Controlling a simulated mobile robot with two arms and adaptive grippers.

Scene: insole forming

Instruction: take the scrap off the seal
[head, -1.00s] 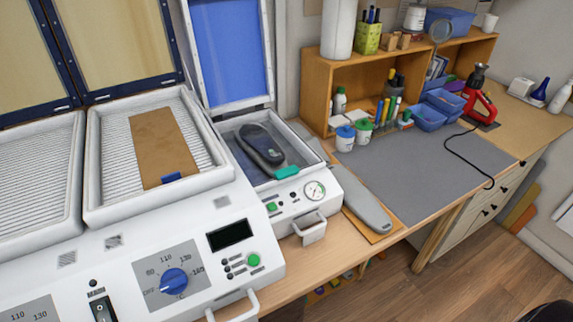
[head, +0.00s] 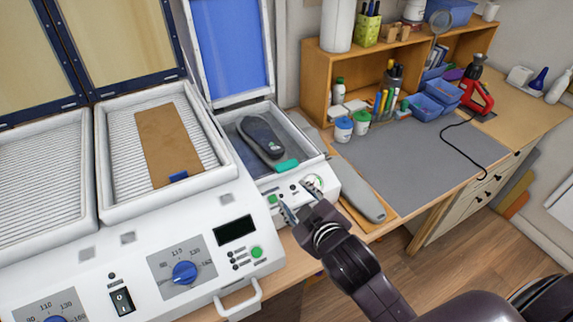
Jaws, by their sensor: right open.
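A teal scrap (head: 286,166) lies at the front edge of the small press, over the light seal rim (head: 309,158) and beside the heel end of a dark shoe-shaped form (head: 262,138). The form lies in the press bed. My right gripper (head: 297,199) is open and empty, in front of the press's small control panel. It is nearer to me than the scrap and apart from it in the picture. Its fingers partly cover the panel and gauge. My left gripper is not in view.
The press's blue lid (head: 232,45) stands open behind it. Left is a heater with a brown sheet (head: 165,140) and blue tab (head: 179,176) in its tray. A grey insole-like piece (head: 362,198) lies right of the press; the grey mat (head: 420,150) is largely clear.

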